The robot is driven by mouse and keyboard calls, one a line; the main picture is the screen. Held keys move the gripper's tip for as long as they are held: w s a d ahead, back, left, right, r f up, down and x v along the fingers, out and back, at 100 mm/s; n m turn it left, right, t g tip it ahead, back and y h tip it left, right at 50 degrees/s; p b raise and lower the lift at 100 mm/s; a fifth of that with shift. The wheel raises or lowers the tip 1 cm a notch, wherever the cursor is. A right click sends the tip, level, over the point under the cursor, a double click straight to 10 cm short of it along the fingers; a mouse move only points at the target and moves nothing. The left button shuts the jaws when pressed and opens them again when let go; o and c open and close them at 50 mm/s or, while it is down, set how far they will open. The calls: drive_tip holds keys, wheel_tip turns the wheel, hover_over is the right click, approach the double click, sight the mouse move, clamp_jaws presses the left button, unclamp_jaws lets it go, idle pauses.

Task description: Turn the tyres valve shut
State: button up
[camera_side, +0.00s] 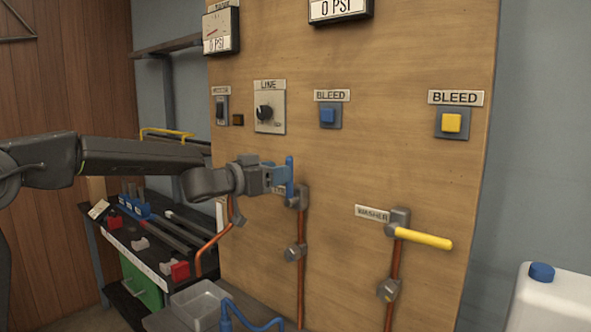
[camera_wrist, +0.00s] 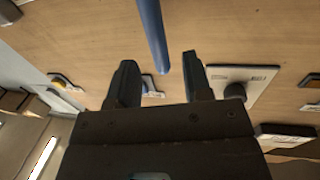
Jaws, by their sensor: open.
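The blue valve handle (camera_side: 290,166) stands upright on the wooden board, above a grey valve body (camera_side: 299,197) on a copper pipe. The label beside it is mostly hidden behind my gripper, so I cannot read it. My gripper (camera_side: 281,180) is at the handle from the left, level with its lower half. In the wrist view the blue handle (camera_wrist: 152,35) comes down from the top edge, and its end lies between the two parted fingertips of my gripper (camera_wrist: 160,66). The fingers are open, and I cannot tell whether either touches the handle.
A yellow washer handle (camera_side: 425,239) sticks out rightward, lower on the board. Above are the LINE knob (camera_side: 265,112), a blue bleed button (camera_side: 328,116) and a yellow bleed button (camera_side: 452,123). Both gauges read 0 PSI.

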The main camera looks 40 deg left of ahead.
drive_tip(key=w+d, duration=0.1)
drive_tip(key=w, duration=0.5)
drive_tip(key=shift+d, duration=0.1)
clamp_jaws()
idle(0.3)
